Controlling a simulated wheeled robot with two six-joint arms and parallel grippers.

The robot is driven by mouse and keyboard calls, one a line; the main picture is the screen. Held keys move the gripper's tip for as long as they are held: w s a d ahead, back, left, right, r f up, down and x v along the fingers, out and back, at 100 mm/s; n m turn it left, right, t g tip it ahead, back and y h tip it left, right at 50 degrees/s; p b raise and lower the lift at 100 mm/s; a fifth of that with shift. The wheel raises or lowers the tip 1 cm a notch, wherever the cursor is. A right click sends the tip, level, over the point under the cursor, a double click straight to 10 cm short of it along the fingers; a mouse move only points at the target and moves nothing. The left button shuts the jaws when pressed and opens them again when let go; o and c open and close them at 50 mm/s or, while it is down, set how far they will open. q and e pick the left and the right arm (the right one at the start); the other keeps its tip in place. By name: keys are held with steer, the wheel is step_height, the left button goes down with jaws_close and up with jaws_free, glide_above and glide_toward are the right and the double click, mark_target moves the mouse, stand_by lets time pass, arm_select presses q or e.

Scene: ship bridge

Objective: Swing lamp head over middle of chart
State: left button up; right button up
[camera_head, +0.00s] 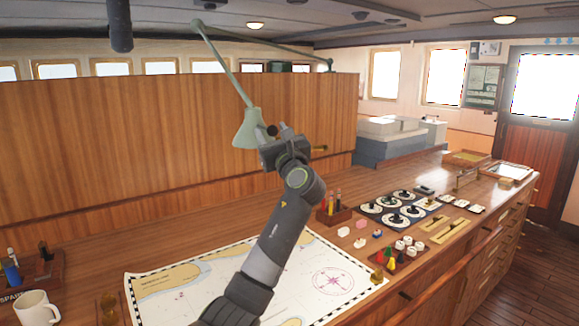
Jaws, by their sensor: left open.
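The lamp head (246,131) is a pale green cone hanging from a thin jointed lamp arm (222,62), in front of the wooden panel. In the picture it stands above the far edge of the chart. The chart (190,282) lies flat on the desk, with tan land areas and a pink compass rose; my left arm covers part of its middle. My left gripper (272,137) is raised at the right side of the lamp head, open. I cannot tell whether it touches the lamp head. My right gripper is not in view.
A white mug (37,308) and a pen holder (40,268) stand at the left. Right of the chart are a pencil box (333,214), small blocks, round dials (392,206) and brass rulers. The wooden panel (120,150) rises behind the desk.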

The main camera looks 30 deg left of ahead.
arm_select(q)
steer(key=b+v, duration=0.4)
steer(key=v, duration=1)
steer(key=shift+s+b, duration=0.15)
steer(key=shift+b, duration=0.2)
steer(key=shift+d+f, duration=0.1)
steer(key=shift+f, duration=0.1)
